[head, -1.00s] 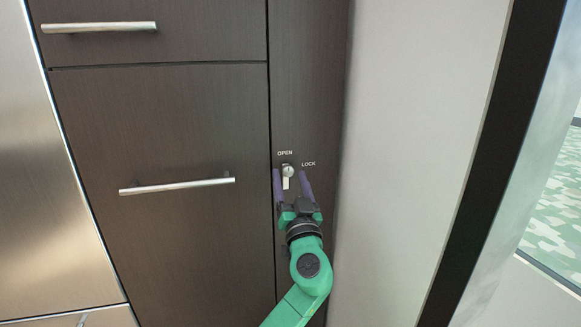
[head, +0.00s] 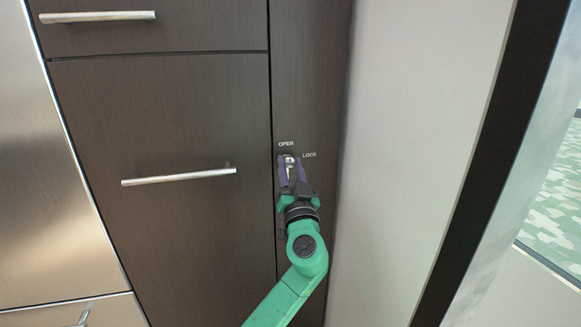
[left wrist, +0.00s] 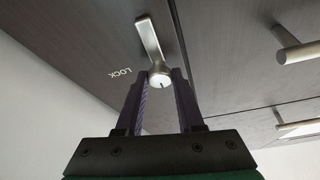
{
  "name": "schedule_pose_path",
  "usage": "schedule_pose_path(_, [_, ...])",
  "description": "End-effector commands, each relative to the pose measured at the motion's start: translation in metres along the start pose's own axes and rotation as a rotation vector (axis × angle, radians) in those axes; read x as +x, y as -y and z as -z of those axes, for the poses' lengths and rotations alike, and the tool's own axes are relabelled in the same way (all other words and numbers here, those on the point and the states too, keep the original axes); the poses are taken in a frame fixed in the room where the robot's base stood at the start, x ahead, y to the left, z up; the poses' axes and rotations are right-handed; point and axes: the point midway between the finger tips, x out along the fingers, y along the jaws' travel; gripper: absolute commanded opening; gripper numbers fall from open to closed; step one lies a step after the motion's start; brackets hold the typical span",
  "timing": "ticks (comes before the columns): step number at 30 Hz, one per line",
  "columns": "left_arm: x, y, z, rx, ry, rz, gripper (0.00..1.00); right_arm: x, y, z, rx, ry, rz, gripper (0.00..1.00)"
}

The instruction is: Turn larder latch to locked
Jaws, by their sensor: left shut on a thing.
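The larder latch (head: 289,161) is a small silver lever on a round knob, set in the narrow dark panel. The label OPEN (head: 286,144) is above it and the label LOCK (head: 309,155) is at its upper right. My left gripper (head: 290,168) is shut on the latch, with a purple finger on either side. In the left wrist view, which is turned over, the latch lever (left wrist: 148,38) reaches away from the knob between the fingertips (left wrist: 160,76). The lever still hangs roughly downward, not toward LOCK. The fingers partly hide it in the head view. My right gripper is out of view.
Dark cabinet fronts with bar handles (head: 179,177) lie left of the latch panel. A pale wall (head: 415,130) stands close on the right. A steel appliance front (head: 45,180) is at the far left.

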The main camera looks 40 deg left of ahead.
Motion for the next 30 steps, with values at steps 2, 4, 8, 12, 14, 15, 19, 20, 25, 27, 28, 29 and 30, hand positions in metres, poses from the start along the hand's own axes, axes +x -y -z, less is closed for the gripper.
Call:
schedule_pose_path(2, [0.0,0.0,0.0,0.032,0.0,-0.015,0.0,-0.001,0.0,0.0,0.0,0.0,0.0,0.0])
schedule_pose_path(4, [0.0,0.0,0.0,0.072,0.0,-0.032,0.0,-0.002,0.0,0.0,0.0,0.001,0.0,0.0])
schedule_pose_path(8, [0.0,0.001,0.001,0.162,0.0,-0.069,0.0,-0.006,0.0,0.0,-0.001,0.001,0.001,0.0])
schedule_pose_path(12, [0.001,0.002,0.003,0.278,0.001,-0.118,0.0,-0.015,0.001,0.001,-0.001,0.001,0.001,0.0])
schedule_pose_path(14, [0.001,0.003,0.004,0.33,0.001,-0.14,0.0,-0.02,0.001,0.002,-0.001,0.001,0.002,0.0])
schedule_pose_path(15, [0.001,0.003,0.004,0.365,0.001,-0.155,0.0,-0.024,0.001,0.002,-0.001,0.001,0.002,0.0])
schedule_pose_path(19, [0.002,0.003,0.005,0.48,0.002,-0.204,0.0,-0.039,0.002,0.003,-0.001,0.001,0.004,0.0])
schedule_pose_path(20, [0.002,0.004,0.006,0.506,0.002,-0.214,0.0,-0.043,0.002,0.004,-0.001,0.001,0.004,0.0])
schedule_pose_path(25, [0.003,0.005,0.007,0.657,0.003,-0.277,0.0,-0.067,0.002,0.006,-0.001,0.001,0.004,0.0])
schedule_pose_path(27, [0.003,0.005,0.008,0.719,0.003,-0.302,0.0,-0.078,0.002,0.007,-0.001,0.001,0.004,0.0])
schedule_pose_path(28, [0.003,0.005,0.008,0.745,0.003,-0.313,0.0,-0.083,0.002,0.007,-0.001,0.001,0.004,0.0])
schedule_pose_path(29, [0.003,0.005,0.009,0.771,0.003,-0.324,0.0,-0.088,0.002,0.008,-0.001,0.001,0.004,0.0])
schedule_pose_path(30, [0.003,0.005,0.009,0.807,0.003,-0.34,0.0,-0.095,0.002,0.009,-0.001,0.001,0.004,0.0])
